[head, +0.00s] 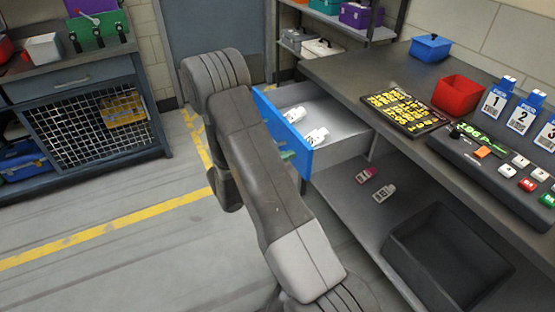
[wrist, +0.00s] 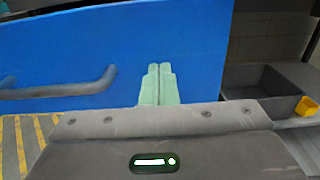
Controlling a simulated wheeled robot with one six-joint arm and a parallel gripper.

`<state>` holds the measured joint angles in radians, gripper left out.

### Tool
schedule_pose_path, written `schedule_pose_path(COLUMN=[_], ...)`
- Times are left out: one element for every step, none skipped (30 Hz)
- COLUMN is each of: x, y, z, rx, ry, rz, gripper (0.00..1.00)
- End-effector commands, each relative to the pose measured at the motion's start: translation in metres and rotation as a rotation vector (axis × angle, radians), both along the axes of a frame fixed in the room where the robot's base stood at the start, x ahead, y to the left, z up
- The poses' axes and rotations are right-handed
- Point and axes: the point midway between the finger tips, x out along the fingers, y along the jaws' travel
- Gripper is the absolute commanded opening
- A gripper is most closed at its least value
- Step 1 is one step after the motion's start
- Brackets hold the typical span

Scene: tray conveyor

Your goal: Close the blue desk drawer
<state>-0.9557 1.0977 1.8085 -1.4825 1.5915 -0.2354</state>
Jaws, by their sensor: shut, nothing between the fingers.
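The blue drawer front (head: 268,112) belongs to a grey drawer that stands pulled out from under the desk, with white bottles (head: 316,136) lying inside. In the wrist view the blue front (wrist: 190,35) fills most of the picture, and its grey bar handle (wrist: 60,88) is at the left. My gripper (wrist: 159,70) is shut and empty, its pale green fingertips pointing at the front, right of the handle. In the head view my gripper (head: 287,155) is mostly hidden by my arm. I cannot tell whether the fingertips touch the front.
The desk top (head: 350,72) holds a yellow-marked board (head: 404,110), a red bin (head: 457,95) and a control panel (head: 490,160). Below, a shelf holds small bottles (head: 367,175) and a black bin (head: 450,258). The floor to the left is clear, with yellow lines.

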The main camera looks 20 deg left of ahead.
Motion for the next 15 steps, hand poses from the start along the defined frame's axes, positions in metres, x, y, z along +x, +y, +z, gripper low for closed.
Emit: schedule_pose_path(x=[0.009,0.014,0.022,0.028,0.034,0.043,0.049,0.055,0.064,0.07,0.077,0.085,0.092,0.098,0.106], y=[-0.01,-0.014,-0.021,-0.026,-0.032,-0.039,-0.045,-0.05,-0.057,-0.063,-0.069,-0.076,-0.081,-0.086,-0.093], z=[0.0,0.0,0.0,-0.001,-0.001,-0.001,-0.001,-0.001,-0.001,-0.001,-0.001,-0.001,-0.001,-0.001,-0.002], rx=[0.0,-0.001,-0.001,0.001,0.001,0.002,0.002,0.001,0.002,0.002,0.002,0.002,0.002,0.002,0.002], ry=[0.0,-0.001,-0.001,-0.001,-0.001,-0.001,-0.001,-0.002,-0.003,-0.002,-0.002,-0.003,-0.003,-0.003,-0.002], rz=[-0.008,-0.008,-0.008,-0.01,-0.009,-0.009,-0.01,-0.01,-0.009,-0.009,-0.01,-0.01,-0.009,-0.01,-0.009], gripper=[0.0,0.0,0.0,0.0,0.0,0.0,0.0,0.0,0.0,0.0,0.0,0.0,0.0,0.0,0.0])
